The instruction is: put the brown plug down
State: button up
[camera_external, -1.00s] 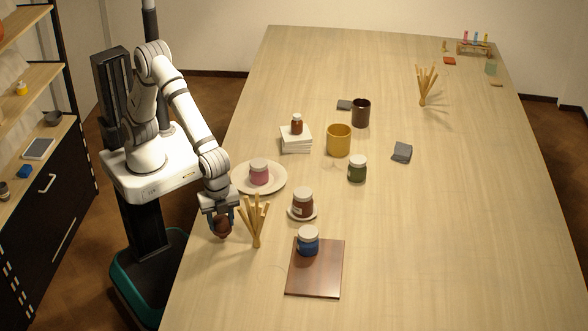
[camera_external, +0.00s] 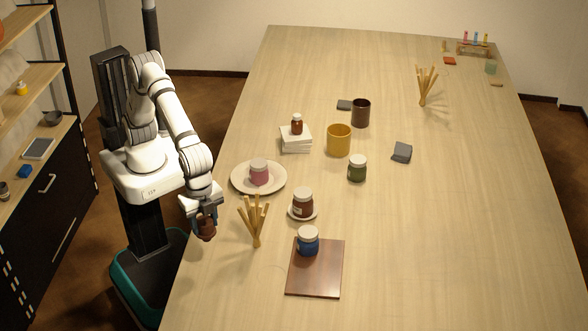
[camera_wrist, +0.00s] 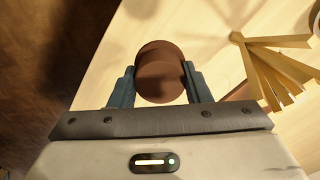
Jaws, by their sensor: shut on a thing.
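The brown plug (camera_external: 207,227) is between the fingers of my gripper (camera_external: 204,222), near the left edge of the long wooden table. In the wrist view the round brown plug (camera_wrist: 160,72) fills the gap between the two blue-grey fingers of my gripper (camera_wrist: 160,84), and both fingers touch its sides. The table edge and the dark floor lie to the left of it in the wrist view. I cannot tell whether the plug touches the tabletop.
A bundle of wooden sticks (camera_external: 256,222) stands just right of my gripper. A cream plate (camera_external: 240,187) with a pink jar lies behind it. A brown jar (camera_external: 303,203) and a brown board (camera_external: 315,283) with a blue jar are farther right. The front left tabletop is clear.

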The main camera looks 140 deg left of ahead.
jog(key=shift+f, duration=0.15)
notch_tip(320, 180, down, 9)
jog(key=shift+f+p, duration=0.2)
jog(key=shift+p, duration=0.6)
jog(key=shift+f, duration=0.2)
jog(key=o, duration=1)
